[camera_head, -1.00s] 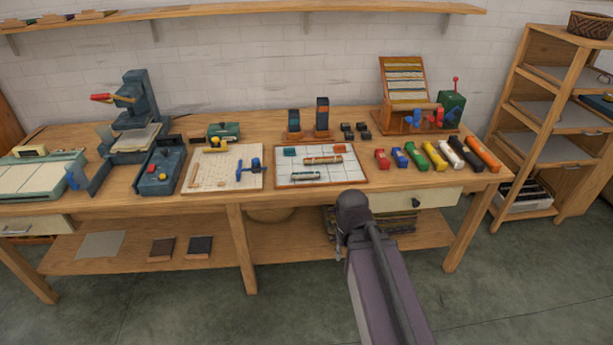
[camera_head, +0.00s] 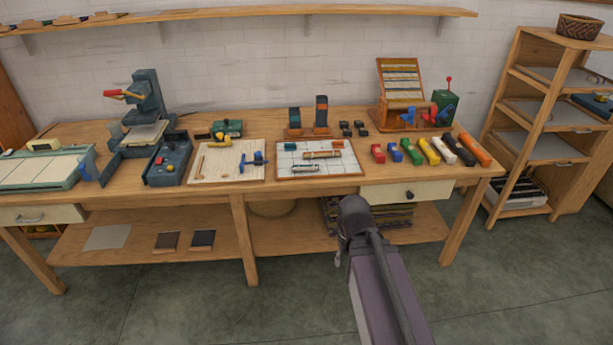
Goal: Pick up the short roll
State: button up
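Several rolls lie on the workbench, and I cannot tell for certain which one is meant by the short roll. On the white gridded board are a brown-orange roll (camera_head: 322,155), a dark green roll (camera_head: 305,168), a small teal piece (camera_head: 290,146) and a small orange piece (camera_head: 337,144). To the right is a row of coloured rolls; the red one (camera_head: 378,153) at its left end looks among the shortest. My arm reaches up from the bottom in front of the bench, below its top. My gripper's fingers do not show.
The workbench (camera_head: 225,193) carries a press (camera_head: 147,100) at left, a pale board (camera_head: 200,172), upright blocks (camera_head: 321,112) and a tilted rack (camera_head: 402,85) at the back. A wooden shelf unit (camera_head: 535,120) stands at right. The floor in front is clear.

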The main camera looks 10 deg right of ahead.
aim_at(312, 167)
jog(key=k, duration=0.35)
jog(key=u, duration=0.35)
jog(key=i, duration=1.35)
jog(key=z, duration=0.35)
